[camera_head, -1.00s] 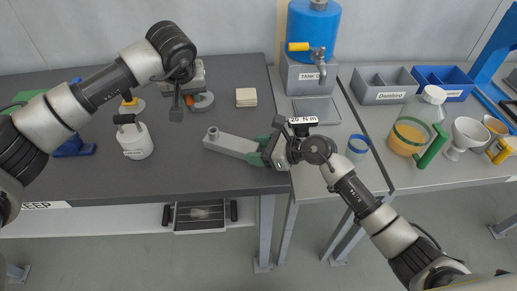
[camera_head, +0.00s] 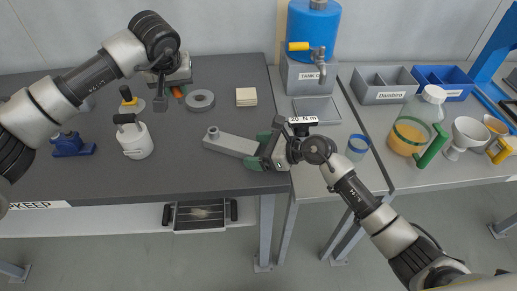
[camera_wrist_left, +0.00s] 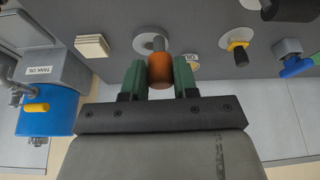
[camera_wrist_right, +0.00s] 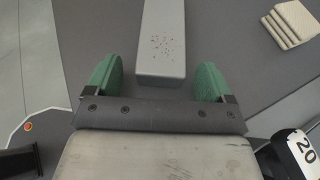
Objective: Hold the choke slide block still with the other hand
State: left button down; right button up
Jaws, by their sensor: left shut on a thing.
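My left gripper (camera_head: 160,103) is shut on an orange-brown cylinder (camera_wrist_left: 159,72) with a grey stub, which sits between its green fingers. In the head view this piece (camera_head: 178,92) is partly hidden. My right gripper (camera_wrist_right: 158,82) is open around the near end of a flat grey bar (camera_wrist_right: 160,45), with gaps on both sides. The bar (camera_head: 230,143) lies on the dark bench with a round boss at its far end.
A grey ring (camera_head: 200,99), pale square pads (camera_head: 246,97), a white pot (camera_head: 134,140) and a blue fixture (camera_head: 72,146) stand on the bench. A black "20 N m" unit (camera_head: 302,124) is close to my right wrist. The blue tank (camera_head: 313,30) stands behind.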

jog(key=shift+s+f, duration=0.1)
jog(key=shift+f, duration=0.15)
jog(key=v, duration=1.2)
jog(key=shift+r, duration=0.15)
